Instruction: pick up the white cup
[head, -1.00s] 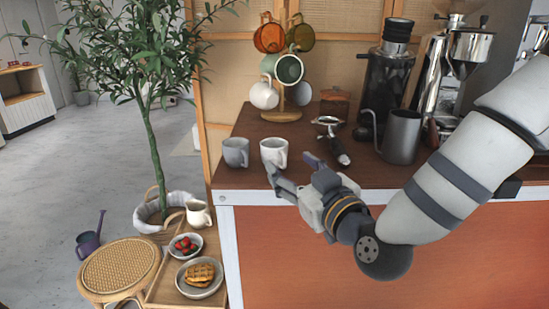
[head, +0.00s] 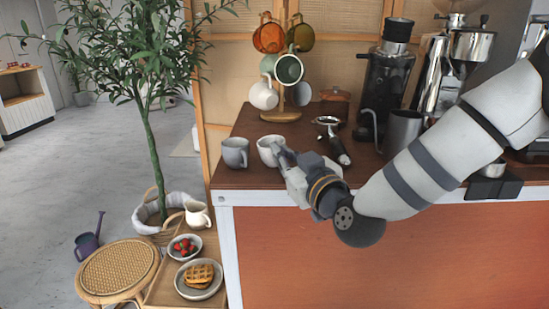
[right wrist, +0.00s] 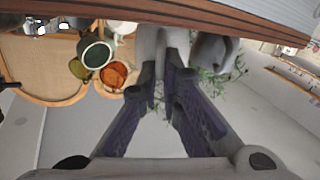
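The white cup (head: 268,149) stands upright near the front edge of the dark counter, just right of a grey cup (head: 235,152). My right gripper (head: 284,157) is at the cup's right side, where its fingers cover the handle. In the right wrist view, the view is upside down. There the two fingers (right wrist: 168,88) are drawn close together on the handle of the white cup (right wrist: 147,45), and the grey cup (right wrist: 209,52) is beside it. I cannot see the cup clear of the counter. My left gripper is in neither view.
A cup tree (head: 283,114) with hanging mugs stands behind. A portafilter (head: 335,140) lies to the right, near a grey pitcher (head: 403,130) and a grinder (head: 383,85). A low tray (head: 165,288) with food is below left of the counter.

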